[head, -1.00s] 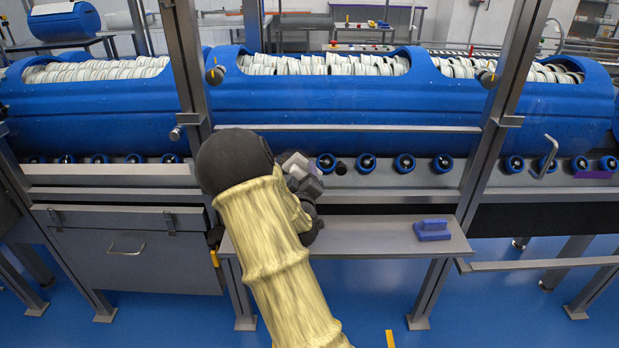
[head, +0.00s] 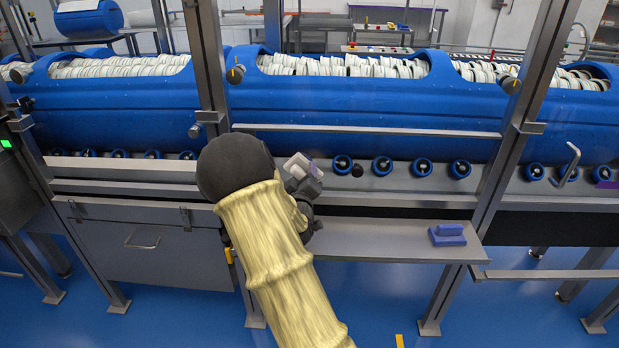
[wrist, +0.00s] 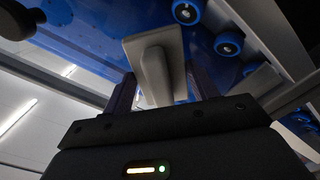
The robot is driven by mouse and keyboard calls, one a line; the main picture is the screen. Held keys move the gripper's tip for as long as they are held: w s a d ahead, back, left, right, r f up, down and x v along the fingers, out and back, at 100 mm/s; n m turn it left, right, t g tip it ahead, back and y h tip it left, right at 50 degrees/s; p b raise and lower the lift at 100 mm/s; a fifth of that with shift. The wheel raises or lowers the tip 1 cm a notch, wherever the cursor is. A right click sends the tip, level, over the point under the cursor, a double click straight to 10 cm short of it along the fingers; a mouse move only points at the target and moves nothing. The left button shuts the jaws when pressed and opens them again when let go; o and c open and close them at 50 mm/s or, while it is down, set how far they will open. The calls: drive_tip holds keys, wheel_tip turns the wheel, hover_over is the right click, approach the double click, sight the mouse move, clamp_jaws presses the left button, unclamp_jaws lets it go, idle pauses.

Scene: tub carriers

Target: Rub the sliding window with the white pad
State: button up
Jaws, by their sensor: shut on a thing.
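The white pad (head: 297,163) is in my gripper (head: 303,178) in the head view, low in front of the blue tub and the rollers. The wrist view shows the pad's pale plate and handle (wrist: 155,65), with the handle between the two fingers of my gripper (wrist: 157,92). The sliding window seems to be the clear pane between the two grey posts, with a pale rail (head: 370,129) across it; the glass itself is hard to make out. I cannot tell that the pad touches it. My arm hides the lower left part of this bay.
A blue-purple handled block (head: 447,235) lies on the grey shelf (head: 385,246) below the bay. Grey posts (head: 510,150) frame the bay, with dark knobs on them. Behind stand long blue tubs (head: 360,105) full of white rings, above blue rollers (head: 382,166). Blue floor is free in front.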

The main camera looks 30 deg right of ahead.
sight(289, 162)
drive_tip(key=shift+w+a, duration=0.15)
drive_tip(key=shift+w+a, duration=0.5)
drive_tip(key=shift+a, duration=0.35)
drive_tip(key=shift+w+a, duration=0.45)
drive_tip(key=shift+a, duration=0.35)
drive_tip(key=shift+d, duration=0.1)
drive_tip(key=shift+w+d+r+p, duration=0.1)
drive_tip(key=shift+d+r+p, duration=0.05)
drive_tip(key=shift+r+p, duration=1.2)
drive_tip(key=shift+r, duration=0.2)
drive_tip(key=shift+s+d+f+b, duration=0.1)
drive_tip(key=shift+s+d+b, duration=0.3)
drive_tip(key=shift+s+d, duration=0.3)
drive_tip(key=shift+s+d+f+b, duration=0.1)
drive_tip(key=shift+s+d+b, duration=0.3)
drive_tip(key=shift+d, duration=0.4)
